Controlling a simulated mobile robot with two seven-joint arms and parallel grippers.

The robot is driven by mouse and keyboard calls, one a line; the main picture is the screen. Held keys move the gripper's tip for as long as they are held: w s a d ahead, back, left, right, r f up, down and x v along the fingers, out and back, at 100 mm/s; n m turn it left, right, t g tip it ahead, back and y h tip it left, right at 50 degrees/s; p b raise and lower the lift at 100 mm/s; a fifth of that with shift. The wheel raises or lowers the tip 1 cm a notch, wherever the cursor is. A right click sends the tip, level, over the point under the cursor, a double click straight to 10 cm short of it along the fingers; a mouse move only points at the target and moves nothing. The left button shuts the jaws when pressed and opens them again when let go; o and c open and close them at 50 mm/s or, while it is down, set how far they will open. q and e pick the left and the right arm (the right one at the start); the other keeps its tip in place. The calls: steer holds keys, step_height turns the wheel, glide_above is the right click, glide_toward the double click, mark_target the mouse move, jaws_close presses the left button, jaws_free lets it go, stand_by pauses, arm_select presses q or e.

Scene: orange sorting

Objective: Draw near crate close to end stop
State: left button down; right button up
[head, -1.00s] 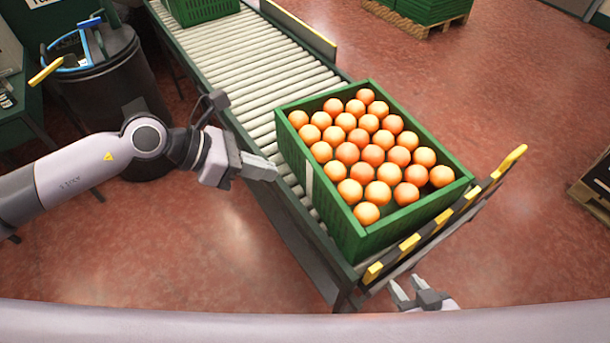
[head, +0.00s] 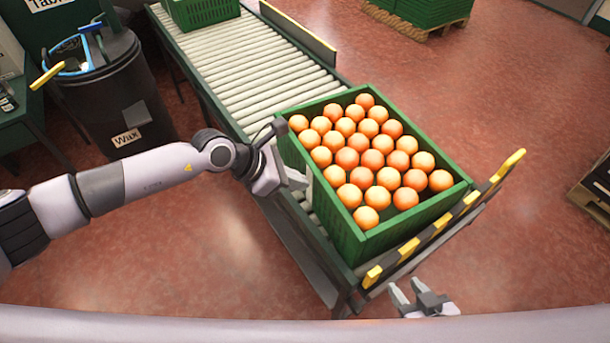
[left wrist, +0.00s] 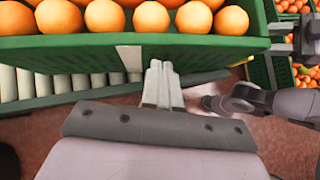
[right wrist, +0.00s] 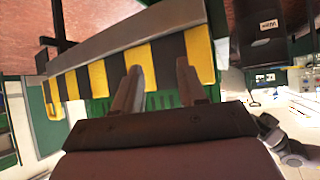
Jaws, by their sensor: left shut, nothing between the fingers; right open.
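The near crate is a green box (head: 345,226) full of oranges on the roller conveyor, at its near end. The end stop (head: 420,243) is a yellow and black striped bar across that end, right beside the crate's near wall. My left gripper (head: 298,180) is shut and empty at the crate's left side wall. In the left wrist view its fingertips (left wrist: 158,72) are at the green wall, by a white strip; I cannot tell if they touch. My right gripper (head: 408,292) is open and empty, in front of the end stop, which fills the right wrist view (right wrist: 112,74).
Another green crate (head: 203,12) sits at the conveyor's far end, with bare rollers (head: 250,70) between. A black wax barrel (head: 112,95) stands left of the conveyor. Green crates on a pallet (head: 425,12) stand at the back right.

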mark_target(332, 181)
arm_select(q)
steer(key=shift+w+d, duration=0.25)
steer(key=shift+d, duration=0.65)
steer(key=shift+d, duration=0.1)
steer(key=d+b, duration=0.1)
steer(key=w+d+b, duration=0.1)
steer(key=d, duration=0.1)
steer(key=shift+f, duration=0.15)
steer(key=shift+w+d, duration=0.1)
steer(key=shift+d, duration=0.35)
steer(key=shift+a+r, duration=0.1)
steer(key=shift+r, duration=0.1)
steer(key=shift+a+r, duration=0.4)
steer(key=shift+v, duration=3)
steer(key=shift+d, duration=0.15)
